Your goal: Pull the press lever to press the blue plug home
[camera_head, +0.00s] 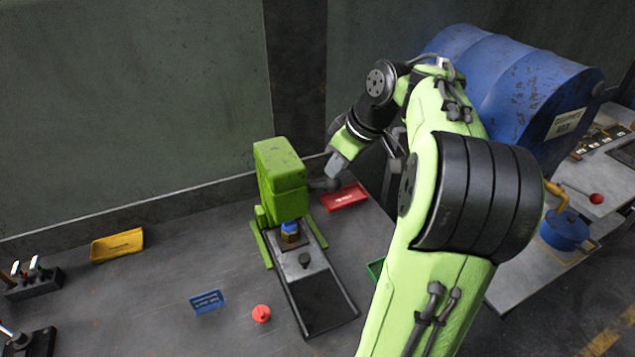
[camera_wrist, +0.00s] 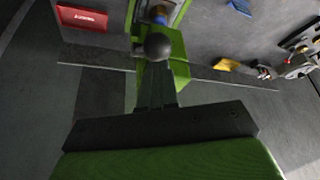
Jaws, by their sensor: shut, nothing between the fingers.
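The green press (camera_head: 281,180) stands on the grey table near the wall. The blue plug (camera_head: 290,226) sits on a brass-coloured piece under the press head; it also shows in the wrist view (camera_wrist: 159,12). The press lever's dark ball knob (camera_wrist: 158,46) is right at my gripper's tips in the wrist view. My gripper (camera_head: 333,174) is at the right side of the press head, by the lever. In the wrist view its fingers (camera_wrist: 157,72) are together, pointing at the knob. Whether they touch the knob, I cannot tell. The lever's shaft is mostly hidden.
A red tray (camera_head: 345,197) lies right of the press, a yellow tray (camera_head: 117,246) at the left. A blue sign (camera_head: 207,301) and a red knobbed piece (camera_head: 261,314) lie in front. A large blue barrel (camera_head: 510,85) stands behind my arm.

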